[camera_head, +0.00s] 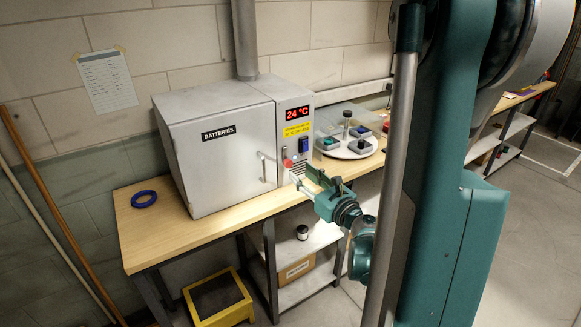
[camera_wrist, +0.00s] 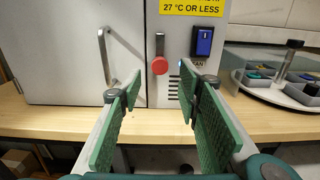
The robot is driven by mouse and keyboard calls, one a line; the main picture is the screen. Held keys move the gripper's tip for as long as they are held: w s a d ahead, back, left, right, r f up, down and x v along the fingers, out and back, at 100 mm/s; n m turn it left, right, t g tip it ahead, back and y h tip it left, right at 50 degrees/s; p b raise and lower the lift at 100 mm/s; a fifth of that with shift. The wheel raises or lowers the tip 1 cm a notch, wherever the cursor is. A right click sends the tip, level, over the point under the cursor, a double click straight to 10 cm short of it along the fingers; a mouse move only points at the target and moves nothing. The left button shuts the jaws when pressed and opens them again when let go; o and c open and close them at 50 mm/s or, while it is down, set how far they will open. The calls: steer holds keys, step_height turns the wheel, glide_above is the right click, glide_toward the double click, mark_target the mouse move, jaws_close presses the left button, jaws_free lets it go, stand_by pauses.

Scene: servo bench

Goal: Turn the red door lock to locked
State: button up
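The red door lock (camera_wrist: 160,65) is a round red knob on a grey plate, on the control panel right of the oven-like cabinet's door. In the head view the red lock (camera_head: 288,163) sits low on the panel, just behind my gripper's tips. My gripper (camera_head: 317,180) is in front of the panel. In the wrist view my gripper (camera_wrist: 160,90) is open and empty, its green-padded fingers wide apart, with the knob between them and beyond the tips. The cabinet (camera_head: 220,155) is labelled "BATTERIES" and its door is shut. I cannot read the lock's setting.
A door handle (camera_wrist: 104,55) is left of the lock; a blue switch (camera_wrist: 203,40) is to its right. A round tray (camera_head: 346,147) with small bins stands right of the cabinet. A blue ring (camera_head: 144,199) lies left on the wooden bench (camera_head: 240,212). The bench front is clear.

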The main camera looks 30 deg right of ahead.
mark_target(289, 164)
steer(key=shift+w, duration=0.2)
steer(key=shift+w+b, duration=0.6)
steer(key=shift+w, duration=3.15)
steer(key=shift+c, duration=0.2)
steer(key=c, duration=0.8)
